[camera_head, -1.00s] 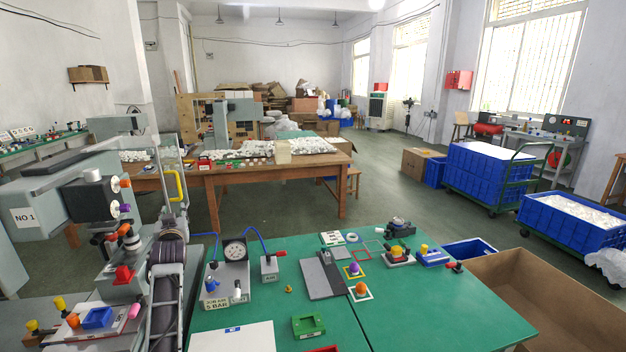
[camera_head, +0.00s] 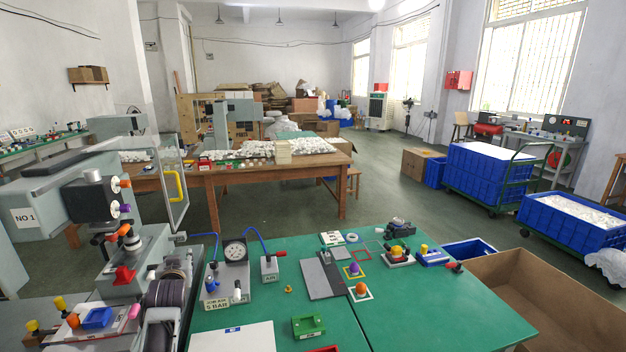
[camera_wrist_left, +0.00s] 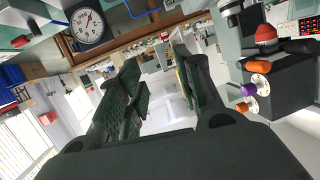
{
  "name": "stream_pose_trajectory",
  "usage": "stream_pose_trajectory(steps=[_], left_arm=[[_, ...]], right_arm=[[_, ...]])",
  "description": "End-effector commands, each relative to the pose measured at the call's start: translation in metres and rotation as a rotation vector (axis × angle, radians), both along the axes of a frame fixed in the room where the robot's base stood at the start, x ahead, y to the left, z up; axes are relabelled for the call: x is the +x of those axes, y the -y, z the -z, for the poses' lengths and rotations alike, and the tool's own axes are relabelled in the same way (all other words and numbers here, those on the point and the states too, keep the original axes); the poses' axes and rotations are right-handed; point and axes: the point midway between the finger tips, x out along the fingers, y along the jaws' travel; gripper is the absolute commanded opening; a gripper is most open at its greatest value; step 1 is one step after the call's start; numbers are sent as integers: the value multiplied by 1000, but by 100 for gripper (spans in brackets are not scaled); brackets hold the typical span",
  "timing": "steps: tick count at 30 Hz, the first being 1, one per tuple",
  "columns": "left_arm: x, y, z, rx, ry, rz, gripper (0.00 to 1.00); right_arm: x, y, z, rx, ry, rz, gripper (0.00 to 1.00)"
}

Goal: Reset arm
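My left gripper (camera_head: 165,293) is low in the head view, a dark shape at the end of my pale arm, between the pad printer (camera_head: 90,205) and the green table (camera_head: 270,318). In the left wrist view its two dark fingers (camera_wrist_left: 160,78) stand apart with nothing between them. The printer's clear door (camera_head: 168,190) with a yellow handle (camera_head: 175,184) stands beyond the gripper, apart from it. The printer's knobs show at the right of the left wrist view. My right gripper is not in view.
The green table holds a gauge box (camera_head: 232,265), a small grey box (camera_head: 270,268), a green block (camera_head: 308,325) and a white sheet (camera_head: 232,337). A blue tray (camera_head: 97,318) sits on the printer's base. An open cardboard box (camera_head: 540,300) stands at the right.

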Motion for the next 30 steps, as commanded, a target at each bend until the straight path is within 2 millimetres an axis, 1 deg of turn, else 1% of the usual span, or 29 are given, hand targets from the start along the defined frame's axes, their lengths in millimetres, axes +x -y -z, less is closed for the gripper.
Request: stream_pose_trajectory(steps=[1,3,8,15,23,30], left_arm=[[-10,4,12,-1,-32,8,35],[-23,11,26,-6,-75,20,35],[-55,27,58,-17,-173,51,35],[-107,55,100,-36,-323,107,35],[-171,88,139,-60,-493,178,35],[-236,118,167,-84,-653,254,35]], right_arm=[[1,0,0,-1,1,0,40],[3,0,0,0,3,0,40],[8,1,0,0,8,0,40],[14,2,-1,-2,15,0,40],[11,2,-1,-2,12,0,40],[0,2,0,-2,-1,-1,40]])
